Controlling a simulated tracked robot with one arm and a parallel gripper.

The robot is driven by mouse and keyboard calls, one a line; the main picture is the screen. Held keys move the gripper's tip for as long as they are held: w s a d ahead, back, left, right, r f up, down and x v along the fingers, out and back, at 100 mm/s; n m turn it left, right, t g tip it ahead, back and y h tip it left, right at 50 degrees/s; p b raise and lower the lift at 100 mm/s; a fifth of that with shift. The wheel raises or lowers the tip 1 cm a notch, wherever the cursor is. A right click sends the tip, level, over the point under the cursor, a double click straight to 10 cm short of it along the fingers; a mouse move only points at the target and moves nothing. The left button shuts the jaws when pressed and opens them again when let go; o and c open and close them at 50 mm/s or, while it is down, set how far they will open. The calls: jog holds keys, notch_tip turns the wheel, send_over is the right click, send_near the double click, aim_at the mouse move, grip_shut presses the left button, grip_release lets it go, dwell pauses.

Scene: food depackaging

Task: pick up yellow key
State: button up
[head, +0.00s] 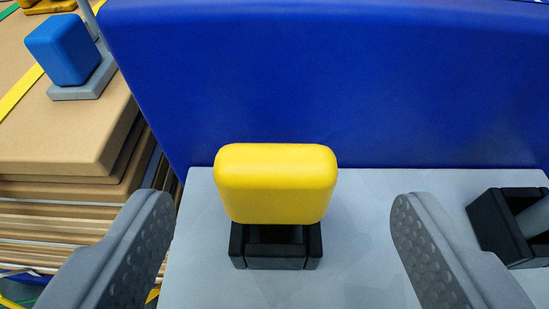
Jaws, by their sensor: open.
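The yellow key (275,185) is a rounded yellow block. It sits upright in a black holder (275,258) on a light grey surface, near the middle of the head view. My gripper (280,225) is open, with one grey dimpled finger to the left of the key and one to the right. There is a clear gap between each finger and the key. The lower part of the key inside the holder is mostly hidden.
A blue panel (330,80) stands behind the key. Another black holder (500,230) with a grey piece is at the right edge. A blue block on a grey base (62,50) rests on stacked cardboard (70,130) at the left. The grey surface (360,275) is bare around the holder.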

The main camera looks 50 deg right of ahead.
aim_at(273, 190)
jog(key=shift+b+x, duration=0.3)
jog(key=shift+x, duration=2.05)
jog(key=shift+w+r, duration=0.15)
jog(key=shift+a, duration=0.1)
jog(key=c, duration=1.1)
